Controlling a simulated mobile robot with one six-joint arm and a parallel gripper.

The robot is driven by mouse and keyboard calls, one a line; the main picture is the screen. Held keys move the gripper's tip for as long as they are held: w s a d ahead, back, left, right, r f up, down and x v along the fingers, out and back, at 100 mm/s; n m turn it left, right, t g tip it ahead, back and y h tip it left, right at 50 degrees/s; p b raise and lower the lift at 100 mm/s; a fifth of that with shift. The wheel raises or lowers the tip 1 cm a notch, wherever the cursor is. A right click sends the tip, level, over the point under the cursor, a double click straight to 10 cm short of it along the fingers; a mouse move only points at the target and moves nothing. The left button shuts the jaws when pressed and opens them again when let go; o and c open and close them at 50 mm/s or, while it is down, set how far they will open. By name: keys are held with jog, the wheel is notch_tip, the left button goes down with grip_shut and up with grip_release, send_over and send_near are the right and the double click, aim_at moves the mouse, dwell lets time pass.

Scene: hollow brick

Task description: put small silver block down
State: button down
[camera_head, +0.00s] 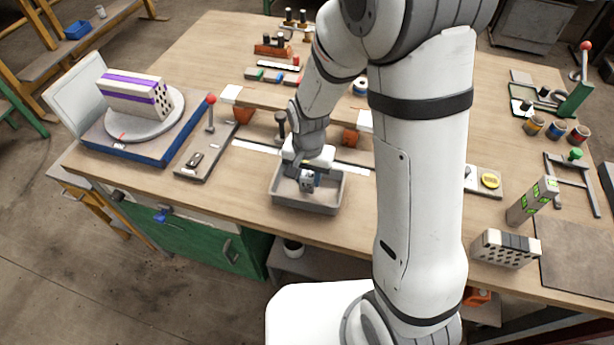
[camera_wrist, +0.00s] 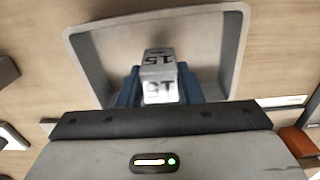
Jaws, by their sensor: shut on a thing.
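The small silver block (camera_wrist: 158,72) has dark number marks on its faces. It sits between the blue fingers of my gripper (camera_wrist: 158,84), which are shut on it, in the wrist view. In the head view my gripper (camera_head: 308,180) is over the grey tray (camera_head: 306,205), and the block is a small grey patch at the fingertips, partly hidden. The tray's rim and sloped walls also show in the wrist view (camera_wrist: 92,65), around and behind the block. I cannot tell whether the block touches the tray floor.
A hollow brick with purple stripes (camera_head: 135,95) stands on a round turntable (camera_head: 145,125) at left. A lever with a red knob (camera_head: 211,99) rises left of the tray. Another hollow brick (camera_head: 505,249) and a green-marked block (camera_head: 532,201) stand at right.

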jog(key=shift+f, duration=0.6)
jog(key=c, duration=1.5)
grip_release()
jog(key=shift+f, duration=0.2)
jog(key=o, duration=0.5)
jog(key=shift+r, duration=0.1)
